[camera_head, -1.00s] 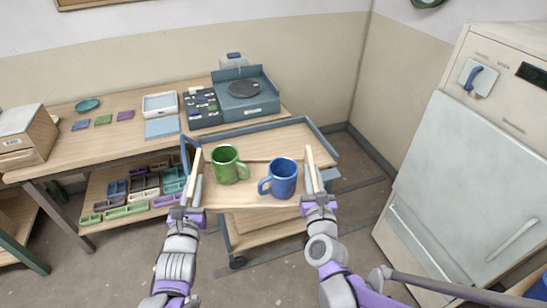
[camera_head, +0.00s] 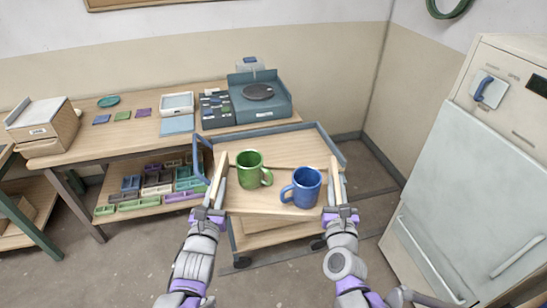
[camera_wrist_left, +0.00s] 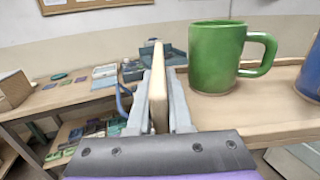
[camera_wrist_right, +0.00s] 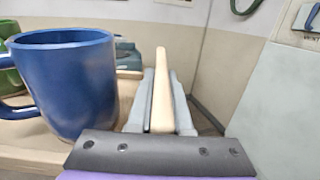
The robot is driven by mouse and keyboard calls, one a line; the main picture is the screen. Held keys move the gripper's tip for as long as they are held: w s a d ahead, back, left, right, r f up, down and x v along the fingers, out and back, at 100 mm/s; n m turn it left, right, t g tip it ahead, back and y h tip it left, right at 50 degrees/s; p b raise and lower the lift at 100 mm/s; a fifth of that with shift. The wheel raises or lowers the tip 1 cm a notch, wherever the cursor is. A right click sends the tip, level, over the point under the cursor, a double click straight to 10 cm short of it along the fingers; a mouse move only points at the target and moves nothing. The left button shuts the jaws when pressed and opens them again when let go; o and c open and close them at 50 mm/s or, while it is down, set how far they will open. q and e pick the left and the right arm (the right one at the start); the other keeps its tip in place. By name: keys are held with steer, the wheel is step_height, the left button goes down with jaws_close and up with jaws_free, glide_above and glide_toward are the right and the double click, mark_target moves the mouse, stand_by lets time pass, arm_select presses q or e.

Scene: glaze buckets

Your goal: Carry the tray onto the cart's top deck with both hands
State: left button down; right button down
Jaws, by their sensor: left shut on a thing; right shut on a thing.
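The wooden tray (camera_head: 268,207) is held level between my two grippers, overlapping the near part of the cart's top deck (camera_head: 285,143) in the head view. I cannot tell how high it is above the deck. A green mug (camera_head: 250,172) and a blue mug (camera_head: 305,188) stand upright on it. My left gripper (camera_head: 217,192) is shut on the tray's left wall, which shows between the fingers in the left wrist view (camera_wrist_left: 159,95). My right gripper (camera_head: 338,192) is shut on its right wall, seen in the right wrist view (camera_wrist_right: 161,95).
The cart has a raised blue-grey rim (camera_head: 265,131) and a blue handle (camera_head: 199,160) at left. A workbench (camera_head: 95,143) with a turntable unit (camera_head: 258,105) stands behind and left. A large pale cabinet (camera_head: 470,170) stands at right. Floor shows between cabinet and cart.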

arm_select(q)
steer(key=shift+a, duration=0.15)
arm_select(e)
steer(key=shift+d, duration=0.25)
